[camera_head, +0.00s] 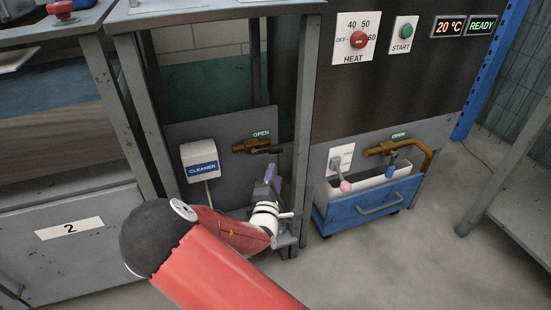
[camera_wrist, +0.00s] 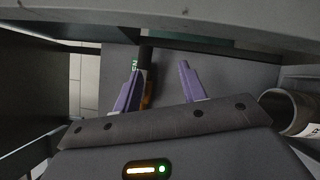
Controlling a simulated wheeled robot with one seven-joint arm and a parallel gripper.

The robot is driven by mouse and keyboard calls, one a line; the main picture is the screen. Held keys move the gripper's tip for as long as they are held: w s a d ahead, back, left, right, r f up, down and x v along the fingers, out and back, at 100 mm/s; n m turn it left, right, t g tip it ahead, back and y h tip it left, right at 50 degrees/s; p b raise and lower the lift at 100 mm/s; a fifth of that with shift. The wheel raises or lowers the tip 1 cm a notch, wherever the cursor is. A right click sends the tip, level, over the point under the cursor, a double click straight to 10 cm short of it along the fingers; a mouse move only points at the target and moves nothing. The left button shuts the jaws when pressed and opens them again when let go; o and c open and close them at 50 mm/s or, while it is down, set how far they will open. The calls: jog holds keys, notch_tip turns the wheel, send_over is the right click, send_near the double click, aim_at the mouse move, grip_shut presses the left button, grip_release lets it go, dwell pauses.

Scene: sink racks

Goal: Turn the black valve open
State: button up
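The black valve handle (camera_head: 268,150) points right from a brass valve body (camera_head: 245,147), below a green OPEN label, on a grey panel in the head view. My gripper (camera_head: 269,176) is just below and in front of the handle, its purple fingers pointing up toward it. In the wrist view my gripper (camera_wrist: 160,69) is open. The black handle (camera_wrist: 146,55) shows beyond the fingertips, close to the left finger, which partly covers the brass body (camera_wrist: 148,95). I cannot tell whether they touch.
A white CLEANER box (camera_head: 200,160) is left of the valve. Grey frame posts (camera_head: 302,130) stand close to its right. Further right, a second brass valve (camera_head: 380,150) with a blue handle sits above a blue drawer (camera_head: 370,205). Open floor lies in front.

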aim_at(276, 152)
notch_tip(276, 152, up, 5)
jog(key=m+g+y, duration=0.2)
jog(key=g+y, duration=0.1)
jog(key=x, duration=0.7)
jog(key=shift+w+d+b, duration=0.1)
jog(key=shift+w+b, duration=0.15)
jog(key=shift+b, duration=0.1)
grip_shut()
jog(key=shift+r, duration=0.1)
